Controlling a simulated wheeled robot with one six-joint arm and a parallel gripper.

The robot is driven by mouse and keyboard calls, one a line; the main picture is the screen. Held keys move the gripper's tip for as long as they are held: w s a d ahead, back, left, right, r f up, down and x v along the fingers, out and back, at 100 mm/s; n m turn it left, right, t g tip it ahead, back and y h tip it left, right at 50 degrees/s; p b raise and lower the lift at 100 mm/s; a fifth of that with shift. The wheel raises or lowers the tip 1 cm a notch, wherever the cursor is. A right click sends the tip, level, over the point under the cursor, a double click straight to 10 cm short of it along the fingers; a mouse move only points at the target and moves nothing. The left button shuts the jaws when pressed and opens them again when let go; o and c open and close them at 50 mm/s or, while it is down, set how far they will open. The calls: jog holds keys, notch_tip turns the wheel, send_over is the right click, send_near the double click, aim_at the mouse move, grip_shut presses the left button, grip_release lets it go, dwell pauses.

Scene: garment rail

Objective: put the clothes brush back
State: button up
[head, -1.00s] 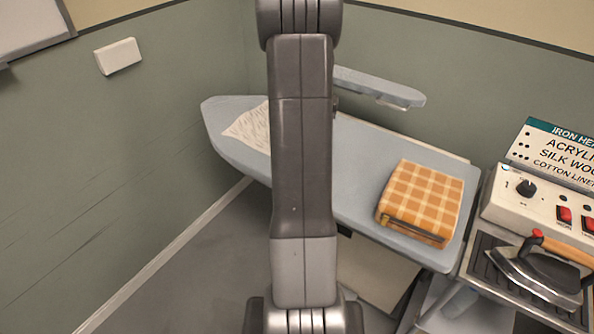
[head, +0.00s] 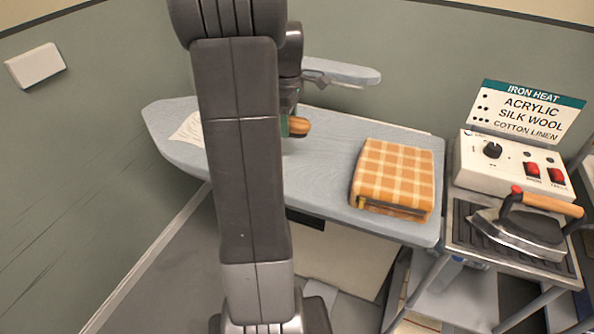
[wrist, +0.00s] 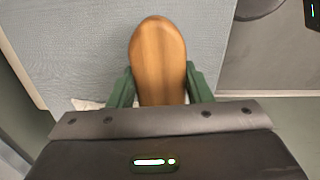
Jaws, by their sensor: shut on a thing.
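The clothes brush (wrist: 158,55) has a rounded wooden back and fills the middle of the wrist view. My gripper (wrist: 160,88) is shut on it, with a green finger on each side. In the head view the brush's wooden end (head: 299,126) shows to the right of my arm, with my gripper (head: 286,127) partly hidden behind the arm. The brush appears to be over the pale blue ironing board (head: 310,175); I cannot tell whether it touches the board. The bristles are hidden.
A folded orange checked cloth (head: 394,178) lies on the board's right part. A small sleeve board (head: 342,72) stands behind. An iron (head: 530,225) rests on a stand at right, beside a control box (head: 510,165) and a heat sign (head: 527,112). A pale cloth (head: 187,128) lies at left.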

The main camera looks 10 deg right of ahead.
aim_at(298, 123)
jog(key=s+d+n+b, duration=0.1)
jog(key=s+d+n, duration=0.1)
jog(key=n, duration=0.1)
jog(key=shift+s, duration=0.1)
jog(key=shift+s+d+f, duration=0.1)
jog(key=shift+f, duration=0.15)
jog(key=shift+n, duration=0.3)
notch_tip(298, 123, down, 10)
jog(key=shift+r, duration=0.25)
jog(key=shift+f, duration=0.25)
jog(key=o, duration=1)
jog(key=shift+r, duration=0.1)
jog(key=shift+o, duration=0.2)
notch_tip(298, 123, up, 12)
jog(key=shift+r, duration=0.2)
